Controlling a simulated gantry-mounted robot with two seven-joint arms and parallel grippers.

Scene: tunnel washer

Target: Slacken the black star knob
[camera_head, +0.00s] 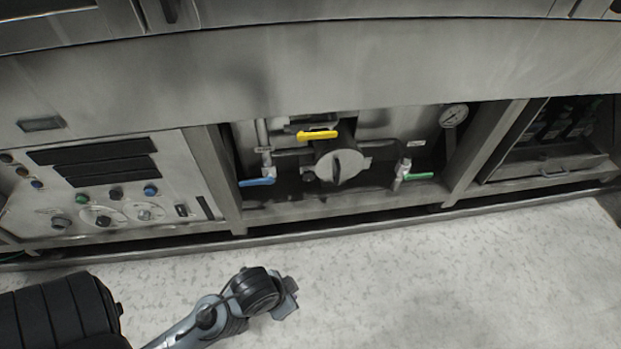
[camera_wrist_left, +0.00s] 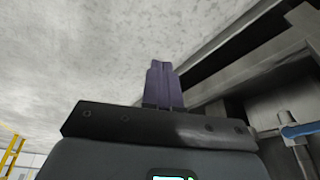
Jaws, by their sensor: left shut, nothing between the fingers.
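I cannot clearly make out a black star knob in either view. In the head view, a round grey cover (camera_head: 340,167) sits on a dark housing in the open middle bay, with small fittings at its sides too small to identify. My left gripper (camera_head: 290,297) is low in front of the bay, over the pale floor, apart from the machine. In the left wrist view its two dark fingers (camera_wrist_left: 163,85) are together with nothing between them. My right gripper is in neither view.
A yellow lever (camera_head: 317,135) is above the cover, a blue lever (camera_head: 257,182) left and a green lever (camera_head: 417,176) right. A pressure gauge (camera_head: 453,116) is at upper right. A control panel (camera_head: 110,185) is left of the bay. The floor (camera_head: 430,270) in front is clear.

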